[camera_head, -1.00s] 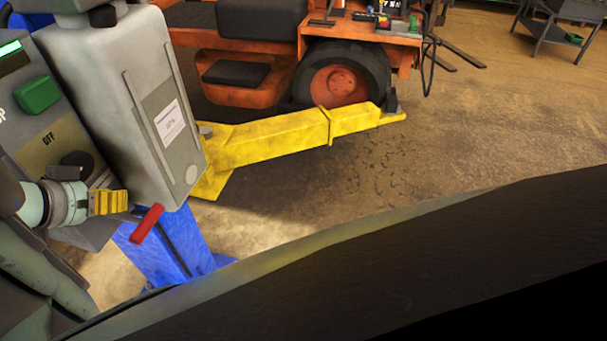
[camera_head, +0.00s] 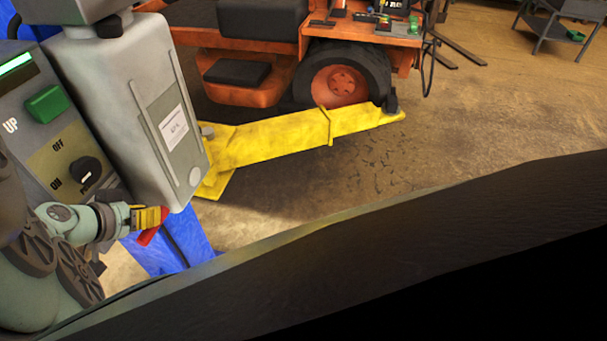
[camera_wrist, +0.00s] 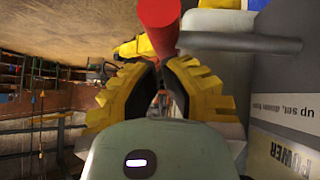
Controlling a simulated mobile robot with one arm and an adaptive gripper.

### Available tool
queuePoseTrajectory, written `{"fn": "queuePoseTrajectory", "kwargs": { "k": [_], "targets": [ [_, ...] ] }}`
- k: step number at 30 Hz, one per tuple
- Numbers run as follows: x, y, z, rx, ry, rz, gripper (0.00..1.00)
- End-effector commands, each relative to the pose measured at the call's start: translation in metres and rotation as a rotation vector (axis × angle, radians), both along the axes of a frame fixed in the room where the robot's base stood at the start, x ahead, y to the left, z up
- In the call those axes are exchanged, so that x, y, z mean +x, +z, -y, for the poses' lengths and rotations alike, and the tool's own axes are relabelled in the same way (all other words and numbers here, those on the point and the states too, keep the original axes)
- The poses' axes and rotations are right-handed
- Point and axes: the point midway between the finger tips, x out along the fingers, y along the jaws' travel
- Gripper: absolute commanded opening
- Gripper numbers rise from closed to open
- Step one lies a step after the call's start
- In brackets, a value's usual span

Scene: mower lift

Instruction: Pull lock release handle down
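The red lock release handle (camera_head: 150,236) sticks out low on the lift's grey column, partly hidden behind my gripper in the head view. My gripper (camera_head: 160,215), with yellow ridged fingers, is right at the handle. In the wrist view the handle's round red end (camera_wrist: 158,14) is at the top centre, just above and between the tips of my gripper (camera_wrist: 162,66). The fingers are apart with a gap between their dark pads. I cannot tell whether they touch the handle.
The control box (camera_head: 45,125) with a green button and a knob stands left of the grey column housing (camera_head: 125,105). A yellow lift arm (camera_head: 265,143) reaches towards the orange mower's wheel (camera_head: 340,85). A blue post (camera_head: 165,255) is below. Open floor lies to the right.

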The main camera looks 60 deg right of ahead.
Motion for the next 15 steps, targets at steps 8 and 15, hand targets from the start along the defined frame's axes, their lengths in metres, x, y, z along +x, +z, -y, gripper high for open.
{"fn": "queuePoseTrajectory", "kwargs": {
  "k": [8,15],
  "targets": [
    [-0.0001,-0.0034,0.0006,0.01,-0.002,0.026,0.0],
    [0.001,-0.0081,-0.0003,0.035,0.001,0.091,0.0]
  ]
}}
